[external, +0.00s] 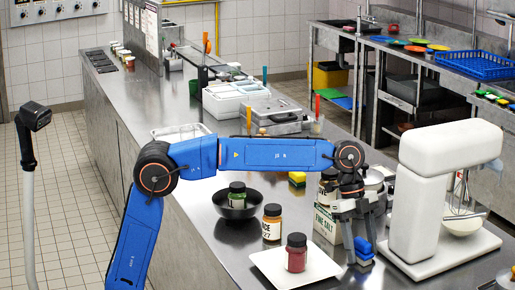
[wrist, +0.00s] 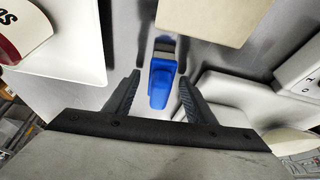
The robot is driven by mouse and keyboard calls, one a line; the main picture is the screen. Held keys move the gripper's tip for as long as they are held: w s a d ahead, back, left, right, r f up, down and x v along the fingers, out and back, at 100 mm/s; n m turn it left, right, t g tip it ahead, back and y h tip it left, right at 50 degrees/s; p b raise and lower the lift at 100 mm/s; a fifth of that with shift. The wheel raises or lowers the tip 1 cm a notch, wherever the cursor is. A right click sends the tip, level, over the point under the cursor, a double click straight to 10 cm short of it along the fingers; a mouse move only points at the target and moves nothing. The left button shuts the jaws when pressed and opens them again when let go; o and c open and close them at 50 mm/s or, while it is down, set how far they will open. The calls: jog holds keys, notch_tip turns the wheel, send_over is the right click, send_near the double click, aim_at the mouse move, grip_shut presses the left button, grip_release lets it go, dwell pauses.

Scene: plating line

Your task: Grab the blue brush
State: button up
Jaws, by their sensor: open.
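The blue brush (external: 364,252) lies on the steel counter, between the white plate and the white stand mixer. In the wrist view the blue brush (wrist: 162,82) lies lengthwise between the fingers, with a dark section at its far end. My gripper (external: 357,234) points down right over the brush. In the wrist view my gripper (wrist: 158,84) is open, with one dark finger on each side of the brush and a visible gap on both sides. I cannot tell how far the fingertips are above the counter.
The white stand mixer (external: 428,200) stands close on the right. A square white plate (external: 265,262) with a red jar (external: 296,254) is on the left. A salt box (external: 324,228) stands just behind. A black bowl (external: 237,208) and another jar (external: 272,222) are further left.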

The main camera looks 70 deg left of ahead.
jog(key=shift+d+f, duration=0.1)
jog(key=shift+f, duration=0.05)
jog(key=shift+c, duration=0.3)
jog(key=c, duration=1.1)
